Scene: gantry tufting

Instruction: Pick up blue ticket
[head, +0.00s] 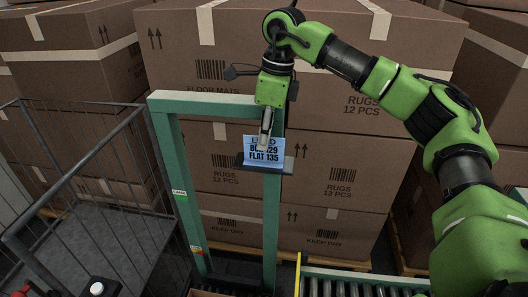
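The blue ticket (278,158) stands upright on a small dark holder (250,166) on the green frame's post, with black print reading in part "FLAT 135". My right gripper (264,146) reaches down from above, its fingers overlapping the ticket's upper middle and hiding part of the print. The fingers are seen nearly edge-on, so I cannot tell whether they are open or closed on the ticket. My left gripper is not in view.
A green gantry frame (217,103) stands around the holder. Stacked cardboard boxes (340,150) fill the back. A grey wire cage (75,165) stands at left. A roller conveyor (350,288) and yellow post (298,273) are at the bottom.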

